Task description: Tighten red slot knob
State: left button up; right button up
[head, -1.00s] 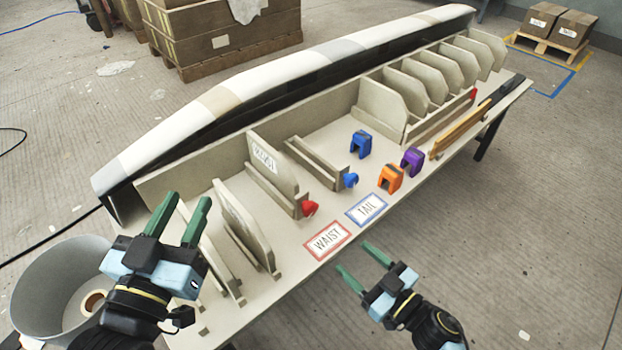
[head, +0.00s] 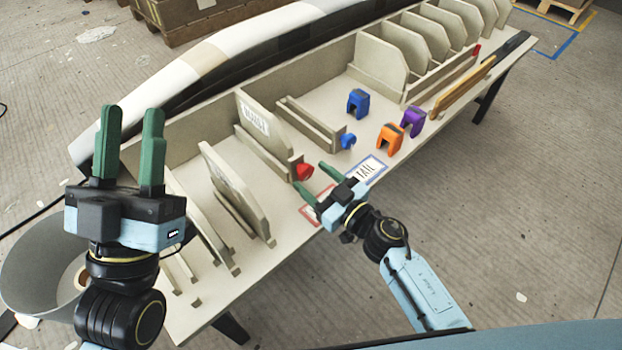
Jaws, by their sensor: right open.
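The red slot knob (head: 304,172) sits at the front end of a slot holder on the table. A panel (head: 256,122) with a label stands upright in that slot. My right gripper (head: 314,179) is open, its green fingertips close to the red knob; I cannot tell whether they touch it. The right gripper partly covers the red-bordered WAIST card (head: 308,212). My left gripper (head: 130,132) is raised in front of the table's left end, with its two green fingers apart and nothing between them.
A blue knob (head: 347,141) ends the empty slot to the right. Blue (head: 358,101), orange (head: 390,138) and purple (head: 413,121) clamp-like blocks stand on the table (head: 440,133). A grey bin (head: 40,275) is at lower left. A long mould (head: 230,55) lies behind.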

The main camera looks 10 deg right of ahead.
pick_arm(q)
jog(key=shift+s+a+r+t, duration=0.1)
jog(key=shift+s+r+t, duration=0.1)
jog(key=shift+s+t, duration=0.2)
pick_arm(e)
jog(key=shift+x, duration=0.85)
jog(key=c, duration=1)
pick_arm(q)
jog(key=shift+w, duration=0.1)
